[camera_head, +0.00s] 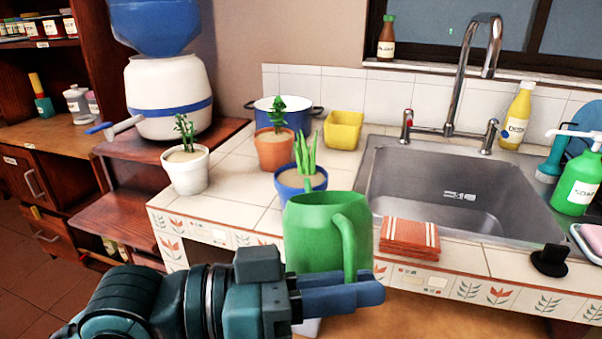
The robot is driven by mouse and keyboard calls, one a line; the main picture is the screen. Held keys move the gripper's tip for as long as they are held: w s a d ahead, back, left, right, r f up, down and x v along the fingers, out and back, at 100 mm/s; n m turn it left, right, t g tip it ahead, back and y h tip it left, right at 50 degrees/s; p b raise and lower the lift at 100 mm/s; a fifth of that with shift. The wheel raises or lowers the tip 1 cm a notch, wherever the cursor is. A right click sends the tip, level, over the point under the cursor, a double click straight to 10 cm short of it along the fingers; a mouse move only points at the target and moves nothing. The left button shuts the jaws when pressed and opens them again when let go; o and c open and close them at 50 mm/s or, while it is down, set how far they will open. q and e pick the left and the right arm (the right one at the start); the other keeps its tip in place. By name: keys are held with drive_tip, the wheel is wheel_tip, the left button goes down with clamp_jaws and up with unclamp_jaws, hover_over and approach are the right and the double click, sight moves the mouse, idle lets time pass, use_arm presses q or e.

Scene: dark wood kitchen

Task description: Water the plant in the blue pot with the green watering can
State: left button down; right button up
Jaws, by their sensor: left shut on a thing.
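The green watering can (318,228) is upright in front of the counter's front edge, with its handle on the right. My left gripper (345,294) comes in from the lower left and is shut on the can at its lower handle side. The blue pot (289,190) stands on the tiled counter just behind the can, with an upright green plant (305,157) in it. The can's body hides the pot's lower right part. The can's spout is not visible. My right gripper is not in view.
A white pot (188,174) and a terracotta pot (274,151) with plants stand left of and behind the blue pot. A yellow container (343,130), striped cloth (409,237) and steel sink (455,190) with faucet (468,75) are to the right.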

use_arm(q)
drive_tip(key=shift+w+r+p, duration=0.25)
drive_tip(key=shift+r+p, duration=0.05)
drive_tip(key=shift+r, duration=0.2)
drive_tip(key=shift+w+r+n, duration=0.15)
drive_tip(key=shift+r+n, duration=0.15)
drive_tip(key=shift+r, duration=0.05)
drive_tip(key=shift+p, duration=0.3)
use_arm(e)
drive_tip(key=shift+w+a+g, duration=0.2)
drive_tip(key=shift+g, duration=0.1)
use_arm(q)
drive_tip(key=shift+w+r, duration=0.15)
drive_tip(key=shift+r, duration=0.05)
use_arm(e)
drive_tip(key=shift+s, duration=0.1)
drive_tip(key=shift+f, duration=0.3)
